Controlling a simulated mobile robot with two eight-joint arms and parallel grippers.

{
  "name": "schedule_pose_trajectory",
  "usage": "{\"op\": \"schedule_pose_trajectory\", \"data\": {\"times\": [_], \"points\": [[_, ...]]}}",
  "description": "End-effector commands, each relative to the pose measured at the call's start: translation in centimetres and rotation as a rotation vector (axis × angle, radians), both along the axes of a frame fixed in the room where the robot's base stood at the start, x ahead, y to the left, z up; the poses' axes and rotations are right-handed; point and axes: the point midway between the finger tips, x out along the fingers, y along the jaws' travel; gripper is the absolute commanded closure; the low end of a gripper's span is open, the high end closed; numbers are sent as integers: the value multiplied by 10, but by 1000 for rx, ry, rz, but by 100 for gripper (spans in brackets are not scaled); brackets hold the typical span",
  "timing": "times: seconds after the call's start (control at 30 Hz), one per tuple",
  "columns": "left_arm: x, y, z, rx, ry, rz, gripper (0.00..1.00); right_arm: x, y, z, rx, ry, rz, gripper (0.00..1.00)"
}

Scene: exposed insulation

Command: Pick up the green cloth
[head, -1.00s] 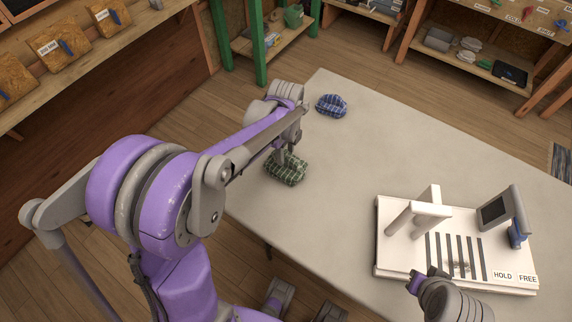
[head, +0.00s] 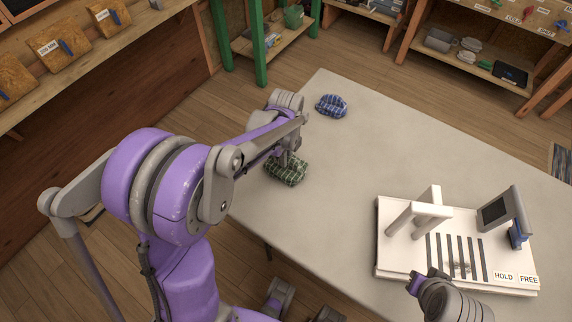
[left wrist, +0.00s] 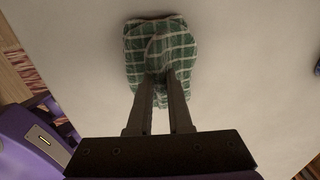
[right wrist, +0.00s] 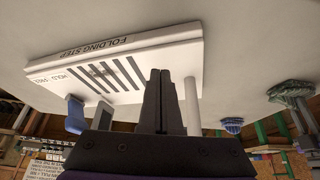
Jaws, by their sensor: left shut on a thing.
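The green checked cloth (head: 288,172) lies crumpled near the left edge of the table. My left gripper (head: 284,158) points down onto it. In the left wrist view, the fingers (left wrist: 160,84) are shut on a raised fold of the cloth (left wrist: 133,50). The cloth appears to rest on the tabletop. My right gripper (head: 420,282) is over the table's front side by the white board, empty. In the right wrist view its fingers (right wrist: 160,75) are close together.
A blue checked cloth (head: 331,106) lies farther back on the table (head: 345,190). A white folding-step board (head: 390,262) with a post frame and a tilted grey panel (head: 501,208) stands at the right. The table's middle is clear.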

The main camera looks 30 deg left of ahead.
Motion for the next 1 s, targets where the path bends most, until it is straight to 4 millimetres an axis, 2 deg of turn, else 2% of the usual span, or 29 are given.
{"op": "schedule_pose_trajectory", "data": {"times": [0.27, 0.37, 0.7, 0.83, 1.0], "points": [[0, 0, 6, 0, 0, 0, 100, 0, 0, 1, 0, 0, 0, 100], [0, 0, 20, 0, 0, 0, 100, 1, 0, 3, 0, -1, 0, 100], [0, 0, 85, 0, 0, 0, 100, 2, 0, 9, 0, -4, 0, 100], [0, 0, 97, 0, 0, 0, 100, 2, 0, 10, 0, -4, 0, 100], [0, 0, 100, 0, 0, 0, 100, 2, 0, 10, 0, -4, 0, 100]]}}
